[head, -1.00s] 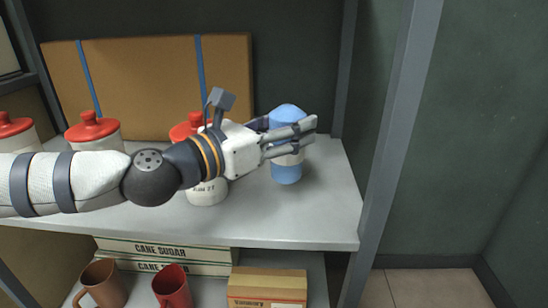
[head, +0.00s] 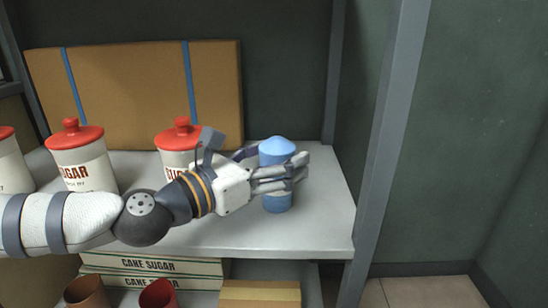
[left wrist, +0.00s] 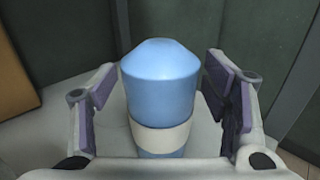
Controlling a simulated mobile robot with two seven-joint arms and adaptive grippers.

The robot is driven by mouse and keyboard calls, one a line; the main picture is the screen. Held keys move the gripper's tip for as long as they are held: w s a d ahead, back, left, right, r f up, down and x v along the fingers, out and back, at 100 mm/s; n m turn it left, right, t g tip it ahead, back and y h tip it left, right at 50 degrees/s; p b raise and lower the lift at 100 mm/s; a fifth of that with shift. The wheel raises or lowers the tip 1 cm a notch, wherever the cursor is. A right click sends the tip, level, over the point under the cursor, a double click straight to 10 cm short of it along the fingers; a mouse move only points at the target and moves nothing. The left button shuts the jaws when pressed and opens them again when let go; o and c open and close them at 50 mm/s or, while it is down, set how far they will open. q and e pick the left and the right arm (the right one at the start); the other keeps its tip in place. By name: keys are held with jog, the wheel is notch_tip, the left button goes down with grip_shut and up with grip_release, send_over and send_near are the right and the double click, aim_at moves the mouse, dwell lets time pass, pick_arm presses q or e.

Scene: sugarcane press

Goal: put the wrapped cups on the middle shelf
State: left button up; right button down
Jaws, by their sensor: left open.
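A wrapped cup (head: 277,201), blue with a pale band and a rounded top, appears to stand upright on the grey middle shelf (head: 325,215), near its right end. My left gripper (head: 282,170) reaches in from the left at the cup's height, one finger in front of it and one behind. In the left wrist view the cup (left wrist: 160,85) is between the two fingers, with visible gaps on both sides, so the gripper is open around it. Its lower part is hidden there by the gripper body. My right gripper is not in view.
Red-lidded sugar canisters (head: 83,162) stand on the shelf to the left. A cardboard panel (head: 130,95) leans behind. A grey post (head: 388,150) is at the right. Below are cane sugar boxes (head: 150,265), mugs (head: 86,291) and a carton (head: 260,293).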

pick_arm(q)
jog(key=shift+r, duration=0.3)
jog(key=v, duration=1.2)
